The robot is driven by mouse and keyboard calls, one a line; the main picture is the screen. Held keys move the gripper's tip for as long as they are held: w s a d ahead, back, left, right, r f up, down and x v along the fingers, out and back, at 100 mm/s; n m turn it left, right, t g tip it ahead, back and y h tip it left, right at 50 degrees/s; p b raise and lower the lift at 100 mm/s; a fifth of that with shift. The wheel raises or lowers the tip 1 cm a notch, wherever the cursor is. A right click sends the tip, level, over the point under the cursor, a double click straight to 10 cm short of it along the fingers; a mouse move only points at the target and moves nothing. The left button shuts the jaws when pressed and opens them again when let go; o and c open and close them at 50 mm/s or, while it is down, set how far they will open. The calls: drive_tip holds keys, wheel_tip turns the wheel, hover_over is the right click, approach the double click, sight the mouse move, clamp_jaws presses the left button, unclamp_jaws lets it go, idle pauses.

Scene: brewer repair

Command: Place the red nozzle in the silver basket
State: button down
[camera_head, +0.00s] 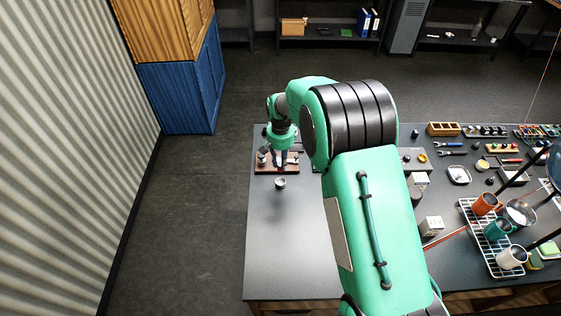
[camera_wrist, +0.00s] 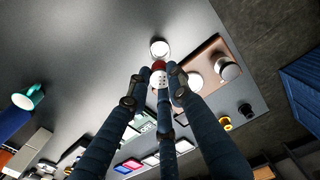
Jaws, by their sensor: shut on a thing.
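The red nozzle (camera_wrist: 158,65) shows in the wrist view between the fingertips of my gripper (camera_wrist: 160,78), with a pale dotted face below its red part. My gripper is shut on it. A small round silver cup, which looks like the silver basket (camera_wrist: 160,48), stands on the table just beyond the nozzle in the wrist view. In the head view the silver basket (camera_head: 280,184) stands in front of the wooden board, and my gripper (camera_head: 281,161) points down over the board area behind it. The nozzle cannot be made out in the head view.
The wooden board (camera_wrist: 213,47) beside the basket carries silver parts (camera_wrist: 229,68). Small black and yellow pieces lie past it. Mugs on a wire rack (camera_head: 473,218) and tools fill the table's right side. The table's front left (camera_head: 275,250) is clear.

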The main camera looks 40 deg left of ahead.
drive_tip(key=shift+f+b, duration=1)
drive_tip(key=shift+f, duration=4.15)
drive_tip(key=c, duration=1.5)
unclamp_jaws()
drive_tip(key=shift+r+p, duration=0.6)
drive_tip(key=shift+r, duration=2.85)
drive_tip(key=shift+r, duration=0.1)
